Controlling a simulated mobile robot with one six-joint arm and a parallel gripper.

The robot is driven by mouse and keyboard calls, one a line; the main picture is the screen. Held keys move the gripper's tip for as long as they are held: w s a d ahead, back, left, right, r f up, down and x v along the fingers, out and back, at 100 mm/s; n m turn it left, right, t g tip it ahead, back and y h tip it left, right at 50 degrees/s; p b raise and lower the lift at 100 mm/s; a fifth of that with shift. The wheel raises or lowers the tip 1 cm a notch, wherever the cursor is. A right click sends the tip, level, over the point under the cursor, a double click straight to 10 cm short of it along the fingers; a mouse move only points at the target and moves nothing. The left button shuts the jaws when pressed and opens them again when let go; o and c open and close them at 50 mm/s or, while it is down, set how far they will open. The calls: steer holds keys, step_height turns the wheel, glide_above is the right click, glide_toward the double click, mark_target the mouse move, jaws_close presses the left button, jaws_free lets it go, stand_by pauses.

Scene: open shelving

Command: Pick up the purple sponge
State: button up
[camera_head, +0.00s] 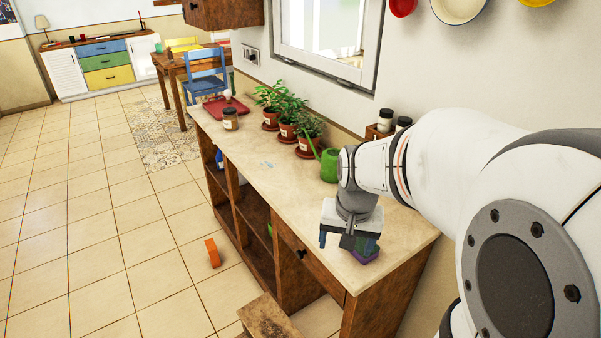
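The purple sponge (366,257) lies on the countertop near its front right end. Its purple lower part shows just below my gripper. The rest of it is hidden behind the gripper. My gripper (348,243) points down over the counter, beside and partly in front of the sponge. Its fingers look spread apart, and I see nothing held between them. I cannot tell whether a finger touches the sponge.
The pale countertop (262,158) holds a green watering can (330,166), potted plants (287,130), a jar (230,119) and a red tray (222,104). Spice jars (385,120) stand by the wall. A wooden stool (268,318) and an orange object (212,253) are on the floor.

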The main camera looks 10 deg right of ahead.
mark_target(362, 243)
steer(key=o, duration=0.4)
steer(key=w+d+f+m+p, duration=0.1)
steer(key=w, duration=0.1)
steer(key=w+d+f+m+p, duration=0.1)
steer(key=w+d+m, duration=0.1)
steer(key=w, duration=0.1)
steer(key=w+d+f+m+g+p, duration=0.1)
steer(key=w+d+m, duration=0.1)
steer(key=shift+w+d, duration=0.2)
steer(key=shift+w, duration=0.1)
steer(key=shift+o, duration=0.6)
steer(key=w+d+f+m, duration=0.1)
steer(key=w+d+f+m+p, duration=0.1)
steer(key=d+f, duration=0.1)
steer(key=w+d+f+m+p, duration=0.1)
steer(key=shift+w+d+f+m+g, duration=0.2)
steer(key=shift+w+f+m+g, duration=0.1)
steer(key=shift+m+g, duration=0.1)
steer(key=shift+d+f, duration=0.1)
steer(key=shift+f, duration=0.25)
steer(key=shift+d+f+p, duration=0.15)
steer(key=shift+f+p, duration=0.35)
steer(key=shift+f, duration=1.4)
steer(key=shift+d+f+p, duration=0.15)
steer(key=shift+f+p, duration=0.35)
steer(key=shift+f, duration=1.4)
